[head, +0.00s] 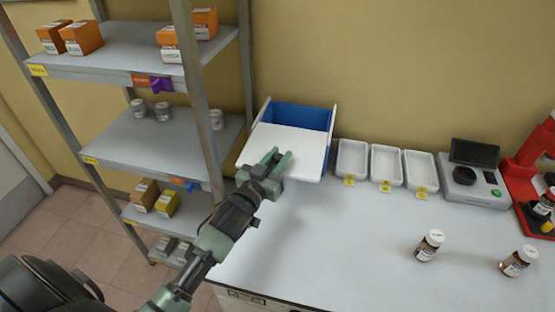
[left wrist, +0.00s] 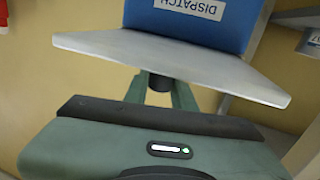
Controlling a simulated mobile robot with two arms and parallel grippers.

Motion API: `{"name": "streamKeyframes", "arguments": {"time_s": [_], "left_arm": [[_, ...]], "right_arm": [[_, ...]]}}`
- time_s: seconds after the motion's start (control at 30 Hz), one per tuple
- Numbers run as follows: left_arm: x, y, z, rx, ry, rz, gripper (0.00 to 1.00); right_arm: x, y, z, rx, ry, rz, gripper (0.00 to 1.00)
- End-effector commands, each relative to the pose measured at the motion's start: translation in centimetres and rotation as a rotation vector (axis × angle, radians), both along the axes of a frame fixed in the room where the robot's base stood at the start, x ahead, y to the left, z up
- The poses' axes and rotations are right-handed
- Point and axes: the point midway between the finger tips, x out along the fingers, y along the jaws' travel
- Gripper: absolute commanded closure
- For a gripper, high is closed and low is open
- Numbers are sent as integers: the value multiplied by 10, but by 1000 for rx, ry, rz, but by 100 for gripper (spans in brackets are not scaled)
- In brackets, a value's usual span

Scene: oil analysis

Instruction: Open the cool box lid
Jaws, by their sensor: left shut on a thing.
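The cool box (head: 300,116) stands at the back left of the white worktop, against the wall. Its blue part shows behind and above its white lid (head: 306,150). In the left wrist view the lid (left wrist: 215,72) is a pale slab crossing the picture, tilted, with the blue box (left wrist: 180,36) and an upside-down DISPATCH label (left wrist: 190,8) beyond it. My left gripper (head: 270,158) is at the lid's front left part, shut on a dark round lid handle (left wrist: 160,82) that shows between its fingers. My right gripper is not in view.
A metal shelf rack (head: 140,140) with boxes and jars stands close on the left. Several white trays (head: 352,158) and a grey device (head: 474,185) line the back right. Bottles (head: 429,245) stand at the front right. The worktop's middle (head: 330,235) is clear.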

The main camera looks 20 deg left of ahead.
Motion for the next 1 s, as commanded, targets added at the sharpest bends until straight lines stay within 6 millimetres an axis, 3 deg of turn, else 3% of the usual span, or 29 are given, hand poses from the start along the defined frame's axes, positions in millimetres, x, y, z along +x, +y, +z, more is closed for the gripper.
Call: {"name": "streamKeyframes", "arguments": {"time_s": [0.1, 0.3, 0.33, 0.4, 0.77, 1.0], "left_arm": [[11, 2, 2, -2, -3, -1, 100], [10, 2, 1, -3, -3, 0, 100], [10, 2, 1, -3, -2, 0, 69], [10, 2, 1, -2, -2, 0, 52], [6, 2, 0, -1, -1, 0, 52], [-31, 3, -3, 0, 0, 0, 52]], "right_arm": [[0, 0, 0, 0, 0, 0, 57], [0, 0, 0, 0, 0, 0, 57], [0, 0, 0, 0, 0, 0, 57], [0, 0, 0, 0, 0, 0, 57], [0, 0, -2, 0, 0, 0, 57], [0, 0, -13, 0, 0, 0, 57]]}}
